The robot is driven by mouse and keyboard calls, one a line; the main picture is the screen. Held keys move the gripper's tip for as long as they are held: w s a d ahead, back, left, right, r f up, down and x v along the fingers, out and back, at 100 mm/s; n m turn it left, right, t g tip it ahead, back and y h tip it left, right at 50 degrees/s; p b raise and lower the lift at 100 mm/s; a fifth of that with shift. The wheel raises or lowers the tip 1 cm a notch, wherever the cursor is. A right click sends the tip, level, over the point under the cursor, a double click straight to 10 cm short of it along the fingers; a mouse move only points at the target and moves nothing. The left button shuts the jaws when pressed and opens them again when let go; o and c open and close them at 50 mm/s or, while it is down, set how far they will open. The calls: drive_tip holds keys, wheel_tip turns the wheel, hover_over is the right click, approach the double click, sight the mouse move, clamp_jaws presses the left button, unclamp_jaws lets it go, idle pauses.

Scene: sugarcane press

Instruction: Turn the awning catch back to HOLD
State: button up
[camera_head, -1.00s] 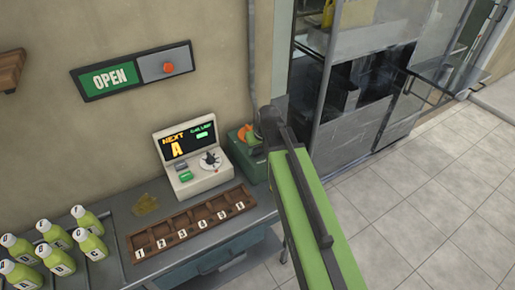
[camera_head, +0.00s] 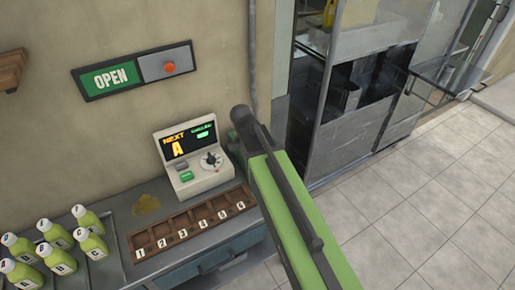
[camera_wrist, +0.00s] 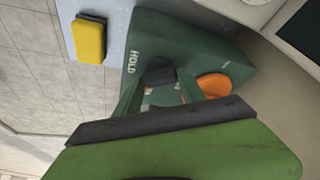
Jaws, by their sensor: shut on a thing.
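The awning catch is a dark green housing (camera_wrist: 190,45) marked HOLD, with an orange lever (camera_wrist: 214,85), in the wrist view. The HOLD lettering is at the housing's left side and the lever lies to the right of it. My gripper (camera_wrist: 165,82) is at the housing and shut on the catch's lever; the green and black body of the gripper hides the lower part of the housing and the exact contact. In the head view my gripper (camera_head: 243,118) is right of the counter machine, and my arm covers most of the catch.
A white machine (camera_head: 188,160) with a screen and dial stands close to my arm's left. A wooden numbered rack (camera_head: 190,225) and several bottles (camera_head: 60,240) sit on the counter. A yellow block (camera_wrist: 90,40) lies near the housing. Tiled floor (camera_head: 420,200) is open at right.

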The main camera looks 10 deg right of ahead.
drive_tip(key=m+g, duration=0.1)
drive_tip(key=m, duration=0.2)
drive_tip(key=m+g+h, duration=0.1)
drive_tip(key=m, duration=0.2)
drive_tip(key=shift+w+a, duration=0.15)
drive_tip(key=shift+a, duration=0.05)
idle(0.4)
drive_tip(key=o, duration=1.4)
drive_tip(key=shift+c, duration=0.2)
drive_tip(key=p+v, duration=1.6)
drive_tip(key=v, duration=0.1)
drive_tip(key=shift+a+r, duration=0.15)
drive_tip(key=shift+a, duration=0.1)
